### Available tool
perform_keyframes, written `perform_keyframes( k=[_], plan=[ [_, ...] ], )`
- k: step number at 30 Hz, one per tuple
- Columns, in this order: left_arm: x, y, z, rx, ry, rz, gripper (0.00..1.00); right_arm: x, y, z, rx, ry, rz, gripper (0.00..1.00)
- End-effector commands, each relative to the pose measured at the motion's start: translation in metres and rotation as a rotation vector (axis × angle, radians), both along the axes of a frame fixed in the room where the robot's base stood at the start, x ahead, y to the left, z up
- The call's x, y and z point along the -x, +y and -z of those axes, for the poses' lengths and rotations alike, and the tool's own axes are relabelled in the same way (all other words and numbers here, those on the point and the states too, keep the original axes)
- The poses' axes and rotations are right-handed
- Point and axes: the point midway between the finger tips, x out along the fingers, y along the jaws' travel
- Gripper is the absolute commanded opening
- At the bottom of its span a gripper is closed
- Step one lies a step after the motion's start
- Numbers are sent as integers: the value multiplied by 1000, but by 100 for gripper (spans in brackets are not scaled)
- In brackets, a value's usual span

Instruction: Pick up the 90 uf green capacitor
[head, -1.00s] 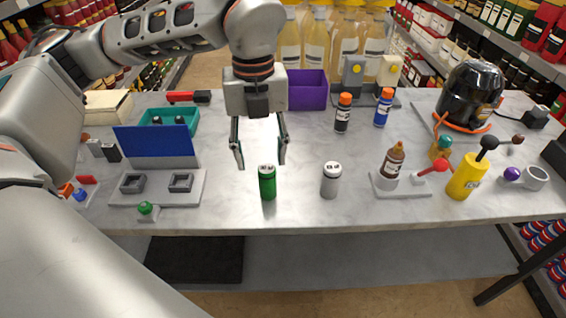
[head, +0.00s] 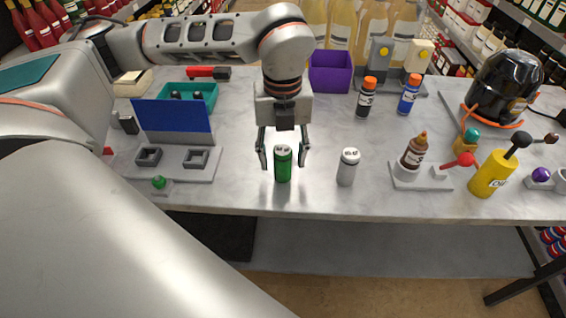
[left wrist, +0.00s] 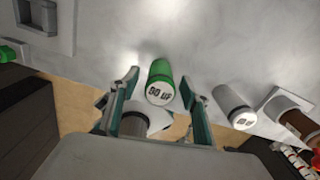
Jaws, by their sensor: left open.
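The green capacitor (head: 283,165) stands upright near the front edge of the table in the head view. In the left wrist view the green capacitor (left wrist: 160,82) shows "90 uF" on its white top. My left gripper (head: 284,162) is open, with its fingers on either side of the capacitor in the head view. In the left wrist view my left gripper (left wrist: 160,100) has the capacitor between its fingers, with a gap on each side. I cannot tell how far down the fingers reach. My right gripper is not in view.
A white capacitor (head: 348,167) stands just right of the green one. Further right are a brown bottle (head: 414,151) on a grey base and a yellow cylinder (head: 493,174). A grey fixture with a blue panel (head: 174,122) is at left. A purple bin (head: 331,72) stands behind.

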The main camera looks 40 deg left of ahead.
Motion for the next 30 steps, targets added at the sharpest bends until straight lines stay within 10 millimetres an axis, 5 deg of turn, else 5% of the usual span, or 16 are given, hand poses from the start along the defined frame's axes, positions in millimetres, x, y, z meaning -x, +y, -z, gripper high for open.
perform_keyframes(
  k=[3,8,22,30],
  plan=[
    [0,0,-1,0,-1,0,44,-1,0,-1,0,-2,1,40],
    [0,0,-1,0,0,0,3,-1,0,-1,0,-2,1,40],
    [-1,0,-9,-1,-2,-1,3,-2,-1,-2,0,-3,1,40],
    [-2,0,-51,0,-8,-1,3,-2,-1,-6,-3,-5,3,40]
  ],
)
